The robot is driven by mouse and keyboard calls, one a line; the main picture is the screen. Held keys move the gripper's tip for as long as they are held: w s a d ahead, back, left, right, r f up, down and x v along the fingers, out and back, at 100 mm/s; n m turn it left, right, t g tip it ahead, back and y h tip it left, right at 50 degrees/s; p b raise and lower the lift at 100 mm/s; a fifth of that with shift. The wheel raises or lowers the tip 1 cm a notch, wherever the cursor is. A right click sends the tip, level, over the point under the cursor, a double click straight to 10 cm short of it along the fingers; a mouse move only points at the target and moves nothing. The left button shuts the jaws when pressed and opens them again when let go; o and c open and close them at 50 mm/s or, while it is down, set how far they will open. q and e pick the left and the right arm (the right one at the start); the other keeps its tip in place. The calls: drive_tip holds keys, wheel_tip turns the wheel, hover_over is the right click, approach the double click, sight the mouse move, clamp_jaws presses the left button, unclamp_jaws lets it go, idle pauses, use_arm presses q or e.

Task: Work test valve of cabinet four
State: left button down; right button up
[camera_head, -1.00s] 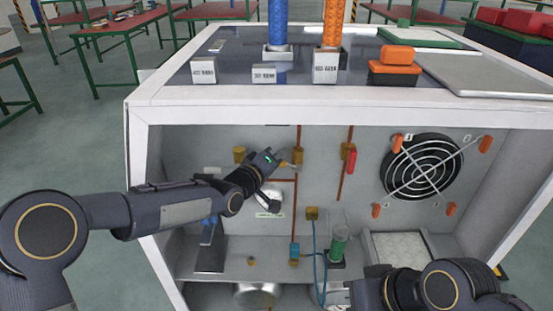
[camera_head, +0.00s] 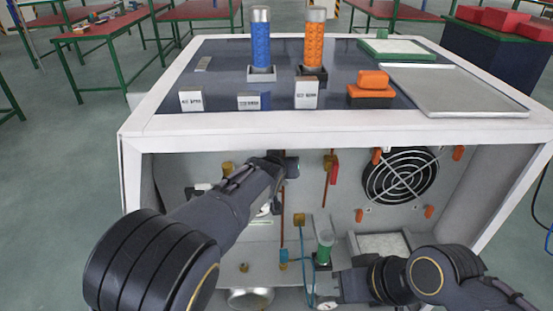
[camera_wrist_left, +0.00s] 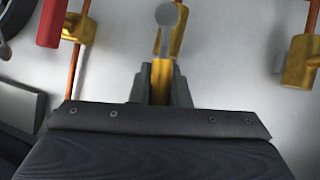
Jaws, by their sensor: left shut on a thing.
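In the left wrist view, a brass test valve (camera_wrist_left: 161,80) with a grey round-ended lever (camera_wrist_left: 166,18) stands between the fingers of my left gripper (camera_wrist_left: 158,92), which is shut on its brass part. In the head view, my left gripper (camera_head: 286,166) is at the cabinet's inner back wall, and its own wrist hides the fingertips and the valve. My right gripper (camera_head: 342,285) is low at the front of the cabinet, near a green cylinder (camera_head: 325,247). Its fingers are too unclear to tell their state.
A red-handled valve (camera_head: 332,165) sits right of my left gripper, and a caged fan (camera_head: 400,177) is farther right. A blue hose (camera_head: 303,265) hangs below. The white cabinet frame (camera_head: 340,131) edges the opening. Blue (camera_head: 261,45) and orange columns (camera_head: 314,45) stand on top.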

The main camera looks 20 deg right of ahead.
use_arm(q)
drive_tip(key=shift+s+d+r+m+y, duration=0.1)
drive_tip(key=shift+s+d+m+y, duration=0.05)
drive_tip(key=shift+d+m+y, duration=0.5)
drive_tip(key=shift+a+p, duration=0.1)
drive_tip(key=shift+p, duration=0.2)
drive_tip(key=c, duration=1.4)
unclamp_jaws()
drive_tip(key=shift+o, duration=0.2)
drive_tip(key=b+v, duration=0.1)
drive_tip(key=v, duration=0.6)
drive_tip(key=shift+s, duration=0.35)
drive_tip(key=shift+a, duration=0.15)
